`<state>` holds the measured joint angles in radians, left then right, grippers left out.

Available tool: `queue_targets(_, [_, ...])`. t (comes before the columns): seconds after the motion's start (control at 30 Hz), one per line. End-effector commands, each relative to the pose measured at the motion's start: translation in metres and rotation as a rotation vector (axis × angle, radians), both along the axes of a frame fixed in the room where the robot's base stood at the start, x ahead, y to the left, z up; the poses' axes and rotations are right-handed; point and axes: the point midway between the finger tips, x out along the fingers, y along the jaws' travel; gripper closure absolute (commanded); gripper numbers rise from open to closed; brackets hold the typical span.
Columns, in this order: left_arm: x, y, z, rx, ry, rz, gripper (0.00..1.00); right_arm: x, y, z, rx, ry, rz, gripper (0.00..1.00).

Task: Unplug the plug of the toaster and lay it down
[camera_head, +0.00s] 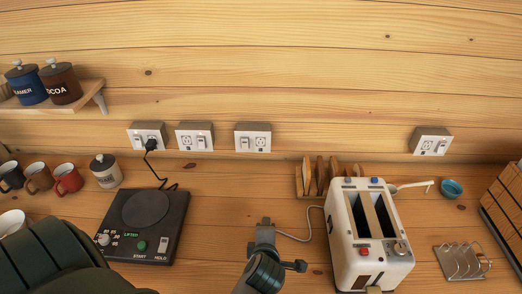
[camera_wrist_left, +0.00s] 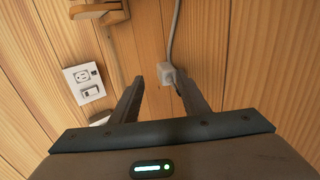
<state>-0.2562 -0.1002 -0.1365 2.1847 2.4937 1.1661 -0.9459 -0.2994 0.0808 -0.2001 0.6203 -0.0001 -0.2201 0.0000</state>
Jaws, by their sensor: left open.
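The white toaster (camera_head: 368,240) stands on the wooden counter at the right in the head view. Its grey cord (camera_head: 309,227) runs left to my left gripper (camera_head: 268,240). In the left wrist view, the pale plug (camera_wrist_left: 168,75) lies on the counter with its cord (camera_wrist_left: 176,30) leading up. My left gripper (camera_wrist_left: 160,88) is open there. The plug is between its fingertips, close to the right finger, which partly covers it; I cannot tell whether they touch. The double outlet (camera_head: 252,138) above has an empty socket and also shows in the wrist view (camera_wrist_left: 83,83).
A black hot plate (camera_head: 145,222) stands at the left, its black plug (camera_head: 151,145) in the leftmost outlet. A wooden toast holder (camera_head: 308,178) is behind the toaster. Mugs (camera_head: 67,178) are at the far left. A wire rack (camera_head: 460,262) is at the right. Counter between hot plate and toaster is mostly clear.

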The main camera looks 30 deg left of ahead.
Motion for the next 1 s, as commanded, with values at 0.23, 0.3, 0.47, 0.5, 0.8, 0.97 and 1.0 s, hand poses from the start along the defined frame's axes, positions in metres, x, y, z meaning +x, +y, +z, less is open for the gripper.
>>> queue_targets(0.23, [-0.033, -0.018, 0.032, 0.005, -0.014, 0.001, 0.59, -0.001, 0.002, -0.018, 0.002, 0.001, -0.001, 0.69])
queue_targets(0.3, [-0.042, -0.023, 0.041, 0.006, -0.018, 0.002, 0.59, -0.001, 0.004, -0.022, 0.004, 0.002, -0.001, 0.69])
queue_targets(0.47, [-0.06, -0.033, 0.059, 0.007, -0.021, 0.004, 0.59, -0.001, 0.005, -0.029, 0.005, 0.001, -0.002, 0.69])
queue_targets(0.5, [-0.064, -0.035, 0.066, 0.01, -0.021, 0.004, 0.59, -0.001, 0.005, -0.024, 0.005, 0.001, -0.002, 0.69])
queue_targets(0.8, [-0.075, -0.041, 0.076, 0.013, -0.024, 0.004, 0.59, -0.001, 0.002, -0.022, 0.002, 0.001, -0.001, 0.69])
queue_targets(0.97, [-0.075, -0.041, 0.076, 0.014, -0.024, 0.004, 0.59, -0.001, 0.001, -0.022, 0.001, 0.001, 0.0, 0.69])
queue_targets(1.0, [-0.075, -0.041, 0.076, 0.014, -0.024, 0.005, 0.59, -0.001, 0.0, -0.022, 0.0, 0.001, 0.0, 0.69])
